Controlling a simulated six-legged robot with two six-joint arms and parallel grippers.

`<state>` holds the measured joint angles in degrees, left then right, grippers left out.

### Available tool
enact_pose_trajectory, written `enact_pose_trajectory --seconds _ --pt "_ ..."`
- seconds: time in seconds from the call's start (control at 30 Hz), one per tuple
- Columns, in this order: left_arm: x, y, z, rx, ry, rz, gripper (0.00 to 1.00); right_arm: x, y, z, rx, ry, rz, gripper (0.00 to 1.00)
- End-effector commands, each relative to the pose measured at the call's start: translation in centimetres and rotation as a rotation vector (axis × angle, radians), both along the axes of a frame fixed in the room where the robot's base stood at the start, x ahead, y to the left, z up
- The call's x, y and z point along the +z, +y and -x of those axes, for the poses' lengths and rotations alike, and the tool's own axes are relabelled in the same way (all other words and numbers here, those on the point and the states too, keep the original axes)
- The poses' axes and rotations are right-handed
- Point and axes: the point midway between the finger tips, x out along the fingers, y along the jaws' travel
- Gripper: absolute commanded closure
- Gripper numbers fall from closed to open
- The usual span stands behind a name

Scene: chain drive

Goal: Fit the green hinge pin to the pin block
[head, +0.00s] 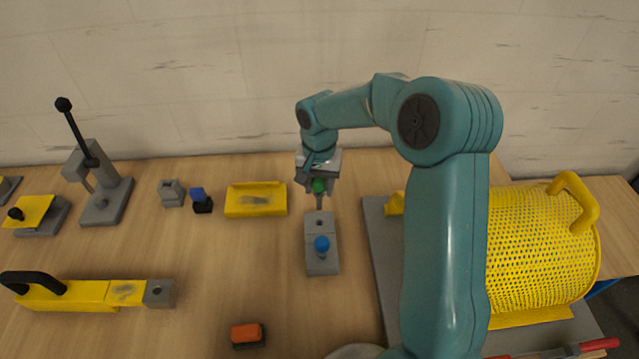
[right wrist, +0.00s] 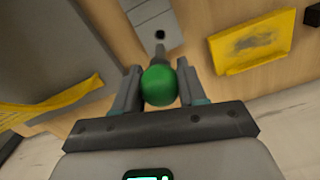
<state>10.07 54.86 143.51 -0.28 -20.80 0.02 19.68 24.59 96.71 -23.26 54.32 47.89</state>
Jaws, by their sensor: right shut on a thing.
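The green hinge pin (head: 319,186) has a round green head and a grey shank, and is held upright by my right gripper (head: 318,180). In the right wrist view, the green head (right wrist: 159,86) sits between the two fingers (right wrist: 158,92). The grey pin block (head: 321,262) lies on the table just below and in front. A blue-headed pin (head: 321,244) stands in its nearer part. In the right wrist view, a dark empty hole (right wrist: 160,36) shows in the block's top, just beyond the shank's tip. The tip appears apart from the hole. My left gripper is not in view.
A yellow tray (head: 256,200) lies left of the block, with a small blue-and-black piece (head: 201,200) beyond it. A yellow perforated guard (head: 540,245) stands on a grey plate at right. An orange block (head: 247,334) lies near the front. A lever press (head: 100,185) stands far left.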

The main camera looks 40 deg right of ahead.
Motion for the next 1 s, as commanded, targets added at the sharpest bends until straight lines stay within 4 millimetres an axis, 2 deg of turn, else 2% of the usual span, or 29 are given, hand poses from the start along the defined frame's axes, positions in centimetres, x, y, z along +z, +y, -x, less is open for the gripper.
enact_pose_trajectory --seconds 0.03,0.4,1.0 --pt "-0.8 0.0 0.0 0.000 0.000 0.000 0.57 -0.9 0.0 0.0 0.000 0.000 0.000 0.94" --pt "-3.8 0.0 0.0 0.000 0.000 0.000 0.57 -4.5 0.0 0.0 0.000 0.000 0.000 0.94" --pt "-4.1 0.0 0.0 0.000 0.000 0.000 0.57 -4.9 0.0 0.0 0.000 0.000 0.000 0.94"
